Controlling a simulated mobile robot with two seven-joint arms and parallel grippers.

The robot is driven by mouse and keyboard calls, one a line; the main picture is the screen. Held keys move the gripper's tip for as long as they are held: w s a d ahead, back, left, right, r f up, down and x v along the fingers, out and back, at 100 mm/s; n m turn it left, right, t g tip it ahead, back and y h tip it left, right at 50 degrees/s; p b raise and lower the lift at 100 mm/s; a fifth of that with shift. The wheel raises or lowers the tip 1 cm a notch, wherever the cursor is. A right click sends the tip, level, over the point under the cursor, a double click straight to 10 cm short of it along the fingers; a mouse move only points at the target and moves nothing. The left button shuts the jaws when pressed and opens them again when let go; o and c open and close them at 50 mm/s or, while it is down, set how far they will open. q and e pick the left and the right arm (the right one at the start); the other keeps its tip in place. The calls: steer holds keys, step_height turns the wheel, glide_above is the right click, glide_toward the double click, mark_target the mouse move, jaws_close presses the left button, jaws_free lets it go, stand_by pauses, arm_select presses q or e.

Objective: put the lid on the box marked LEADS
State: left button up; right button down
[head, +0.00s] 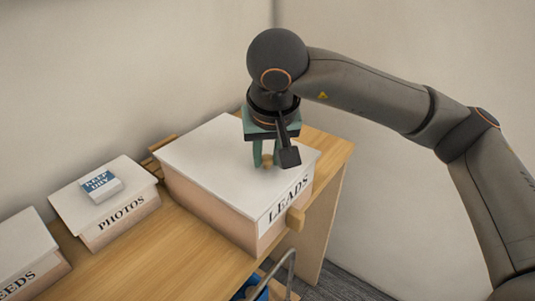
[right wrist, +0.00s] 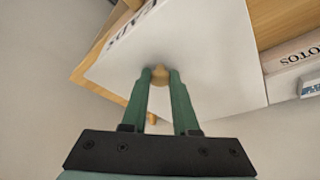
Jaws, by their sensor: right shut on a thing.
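The box marked LEADS (head: 288,200) stands on the wooden table top, its label facing front right. A white lid (head: 210,160) with a small wooden knob (head: 267,160) lies over its top, roughly level. I cannot tell whether it rests fully on the rim or sits slightly above it. My right gripper (head: 267,164) points down and is shut on the knob. In the right wrist view the two green fingers (right wrist: 160,74) hold the knob from both sides, with the white lid (right wrist: 210,55) spread beyond them. My left gripper is not in view.
A lidded box marked PHOTOS (head: 120,222) stands to the left, with a small KEEP DRY pack (head: 102,186) on its lid. Another lidded box (head: 28,278) is at the far left. The wall is close behind.

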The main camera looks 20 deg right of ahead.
steer(key=shift+f+b, duration=0.25)
steer(key=shift+b, duration=0.05)
stand_by(0.6)
steer(key=c, duration=0.6)
jaws_free()
